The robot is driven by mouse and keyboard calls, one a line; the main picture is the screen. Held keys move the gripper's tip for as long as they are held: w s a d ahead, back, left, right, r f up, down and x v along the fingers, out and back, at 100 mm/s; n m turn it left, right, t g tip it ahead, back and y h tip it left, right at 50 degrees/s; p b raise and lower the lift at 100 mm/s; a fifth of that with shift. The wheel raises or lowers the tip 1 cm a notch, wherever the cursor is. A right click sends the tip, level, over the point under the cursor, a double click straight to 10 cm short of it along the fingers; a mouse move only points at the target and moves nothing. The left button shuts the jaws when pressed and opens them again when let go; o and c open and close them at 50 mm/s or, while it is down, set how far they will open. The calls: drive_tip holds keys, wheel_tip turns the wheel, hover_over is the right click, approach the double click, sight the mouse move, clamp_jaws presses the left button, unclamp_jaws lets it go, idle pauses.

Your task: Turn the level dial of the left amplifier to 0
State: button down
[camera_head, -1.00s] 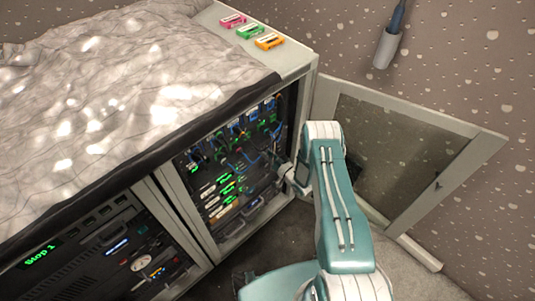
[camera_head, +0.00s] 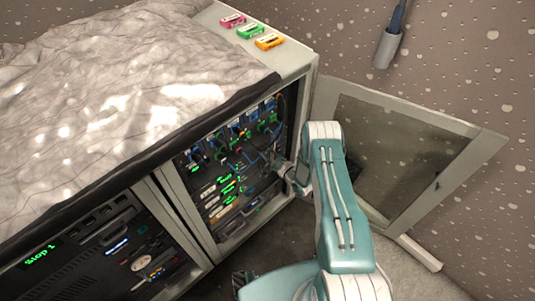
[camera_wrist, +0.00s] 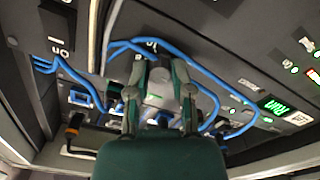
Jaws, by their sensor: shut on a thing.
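My gripper (camera_head: 282,169) reaches into the right part of the open cabinet in the head view. In the wrist view my gripper (camera_wrist: 160,75) has its two fingers shut on a grey knob-like piece (camera_wrist: 159,92) on the rack's front. The fingers hide part of it, and no scale or pointer on it can be read. I cannot tell whether it is the level dial of the left amplifier. In the head view my arm and the cabinet frame hide this spot.
Blue cables (camera_wrist: 207,95) loop close around my fingers. The open cabinet door (camera_head: 405,155) stands right of my arm. The rack (camera_head: 228,165) has many cables and green-lit labels. A cloth (camera_head: 110,80) covers the top, with several coloured cassettes (camera_head: 250,32) beside it.

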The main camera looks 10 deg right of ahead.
drive_tip(key=n, duration=1.1)
drive_tip(key=shift+s+f+n, duration=0.2)
drive_tip(key=shift+f+n, duration=0.05)
drive_tip(key=shift+n, duration=0.15)
idle(0.3)
drive_tip(key=c, duration=0.5)
unclamp_jaws()
drive_tip(key=shift+w+r, duration=0.1)
